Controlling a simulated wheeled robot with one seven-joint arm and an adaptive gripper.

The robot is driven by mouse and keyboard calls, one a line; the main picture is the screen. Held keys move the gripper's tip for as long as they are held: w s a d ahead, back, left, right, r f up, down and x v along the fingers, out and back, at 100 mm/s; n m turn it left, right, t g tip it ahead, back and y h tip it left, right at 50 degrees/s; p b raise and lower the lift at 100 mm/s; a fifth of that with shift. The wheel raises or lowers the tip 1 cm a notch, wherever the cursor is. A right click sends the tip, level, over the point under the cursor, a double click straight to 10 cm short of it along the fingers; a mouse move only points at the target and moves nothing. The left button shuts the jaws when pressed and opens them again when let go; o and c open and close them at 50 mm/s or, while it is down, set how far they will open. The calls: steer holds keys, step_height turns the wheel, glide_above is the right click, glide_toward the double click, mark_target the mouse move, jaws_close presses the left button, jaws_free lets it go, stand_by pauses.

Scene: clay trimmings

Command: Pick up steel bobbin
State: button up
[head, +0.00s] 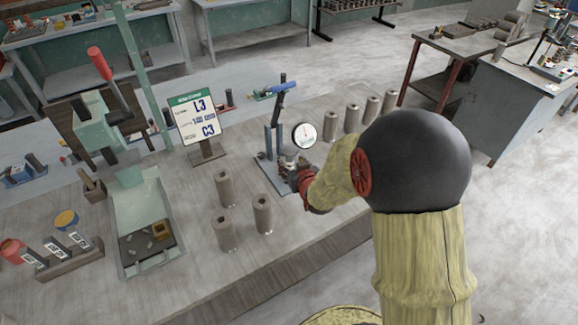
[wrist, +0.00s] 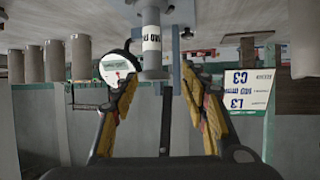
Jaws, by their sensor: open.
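My gripper (wrist: 158,80) is open in the wrist view, which is upside down. Its two yellow-padded fingers stand on either side of a grey metal cylinder (wrist: 152,18) with a white printed label, apparently the steel bobbin. A gap shows between the cylinder and the right finger; contact on the left is unclear. In the head view my gripper (head: 287,166) is at the gauge stand (head: 264,176), and my arm and wrist mostly hide the bobbin there. The round white dial gauge (head: 304,136) is just behind; it also shows in the wrist view (wrist: 115,70).
Three tan-grey cylinders (head: 225,188) stand left of my arm, and several more (head: 352,118) stand in a row behind it. A sign (head: 197,117) on a stand is left of the gauge. A pale green machine tray (head: 143,225) is farther left.

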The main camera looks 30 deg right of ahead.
mark_target(291, 161)
steer(key=f, duration=0.1)
steer(key=d, duration=0.1)
steer(key=f, duration=0.1)
steer(key=shift+w+d+f+t, duration=0.2)
steer(key=shift+w+f+t, duration=0.1)
steer(key=shift+w+f, duration=0.05)
steer(key=b+x, duration=0.2)
steer(key=x, duration=0.5)
steer(key=shift+d+f, duration=0.1)
steer(key=c, duration=1.1)
jaws_close()
